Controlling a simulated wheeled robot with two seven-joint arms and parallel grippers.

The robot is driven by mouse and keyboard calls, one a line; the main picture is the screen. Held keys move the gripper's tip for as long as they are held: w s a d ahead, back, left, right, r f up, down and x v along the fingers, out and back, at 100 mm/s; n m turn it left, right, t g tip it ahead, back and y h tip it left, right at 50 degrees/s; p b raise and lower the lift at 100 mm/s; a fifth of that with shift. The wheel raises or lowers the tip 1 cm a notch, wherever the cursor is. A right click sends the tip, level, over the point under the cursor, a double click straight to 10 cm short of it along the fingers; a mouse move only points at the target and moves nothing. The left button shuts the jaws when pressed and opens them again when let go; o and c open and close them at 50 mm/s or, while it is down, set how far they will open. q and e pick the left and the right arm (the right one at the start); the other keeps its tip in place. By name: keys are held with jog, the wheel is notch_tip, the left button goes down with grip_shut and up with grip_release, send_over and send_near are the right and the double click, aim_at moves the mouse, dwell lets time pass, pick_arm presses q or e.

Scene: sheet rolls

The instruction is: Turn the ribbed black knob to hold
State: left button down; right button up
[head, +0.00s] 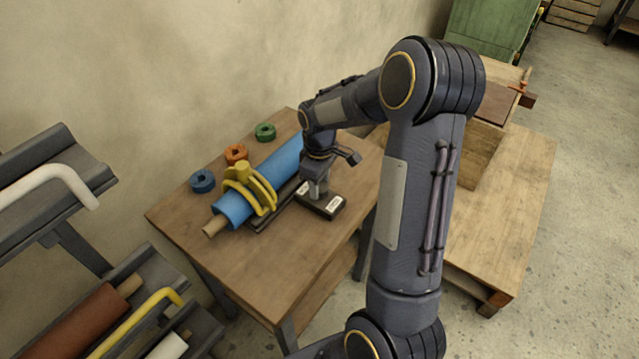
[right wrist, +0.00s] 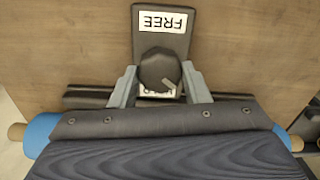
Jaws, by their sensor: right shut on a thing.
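The black knob (right wrist: 157,66) sits on a dark plate (right wrist: 176,45) on the wooden table. My right gripper (right wrist: 160,88) points down over it and is shut on the knob, one grey finger on each side. A white FREE label (right wrist: 163,21) shows upside down at the top of the plate in the right wrist view. A second white label below the knob is mostly covered, so its word cannot be read. A small light mark shows at the knob's lower right. In the head view my right gripper (head: 318,188) hides the knob; the plate (head: 322,207) shows beneath. My left gripper is out of view.
A blue roll (head: 282,165) lies beside the plate with a yellow clamp (head: 250,190) around it. Blue (head: 203,181), orange (head: 236,154) and green (head: 265,132) rings lie behind it. The table's front left (head: 260,255) is clear. A rack (head: 55,180) stands at left.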

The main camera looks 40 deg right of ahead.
aim_at(320, 186)
jog(key=m, duration=0.5)
jog(key=shift+m, duration=0.3)
jog(key=m, duration=0.4)
jog(key=shift+m, duration=0.7)
jog(key=o, duration=1)
jog(key=shift+r, duration=0.1)
notch_tip(320, 186, up, 8)
jog(key=shift+f, duration=0.2)
